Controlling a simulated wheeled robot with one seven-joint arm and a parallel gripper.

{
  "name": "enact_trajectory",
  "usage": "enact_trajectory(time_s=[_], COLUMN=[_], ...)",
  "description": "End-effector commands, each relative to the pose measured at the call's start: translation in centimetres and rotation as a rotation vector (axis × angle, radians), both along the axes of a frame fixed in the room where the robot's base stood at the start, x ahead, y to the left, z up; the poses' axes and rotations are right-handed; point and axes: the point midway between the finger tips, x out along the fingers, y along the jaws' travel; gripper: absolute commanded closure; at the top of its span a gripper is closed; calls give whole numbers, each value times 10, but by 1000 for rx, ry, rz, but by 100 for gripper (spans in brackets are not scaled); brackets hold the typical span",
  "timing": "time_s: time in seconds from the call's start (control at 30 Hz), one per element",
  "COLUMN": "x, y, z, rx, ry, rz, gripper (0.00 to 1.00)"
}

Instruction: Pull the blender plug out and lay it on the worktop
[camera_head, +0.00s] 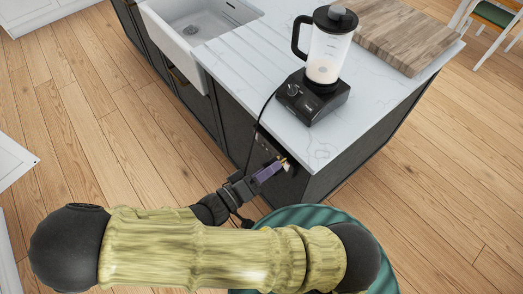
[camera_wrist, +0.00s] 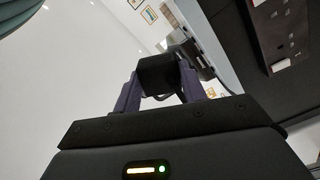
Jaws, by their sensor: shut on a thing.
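My gripper (camera_head: 277,168) is at the dark end panel of the island, just below the worktop edge. In the wrist view its purple fingers (camera_wrist: 158,88) are shut on the black blender plug (camera_wrist: 157,70). The plug appears apart from the black socket plate (camera_wrist: 285,30), which is off to the right in that view. The blender (camera_head: 318,70) stands upright near the edge of the white worktop (camera_head: 243,60). Its black cord (camera_head: 262,112) hangs over the edge and runs down towards my gripper. The plug's pins are hard to make out.
A wooden board (camera_head: 405,35) lies on the worktop behind the blender. A white sink (camera_head: 200,25) is set in at the left. Bare worktop lies between sink and blender. A green round thing (camera_head: 310,215) is below, partly hidden by my arm.

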Motion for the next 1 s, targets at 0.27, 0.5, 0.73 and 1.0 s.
enact_trajectory(time_s=[0.27, 0.5, 0.73, 1.0], x=[2, 2, 3, 2], y=[1, 1, 1, 1], z=[-1, 0, 2, 3], rx=[228, 447, 617, 623], ry=[-335, -649, -891, -900], rz=[-1, 0, -5, -2], gripper=[95, 95, 95, 95])
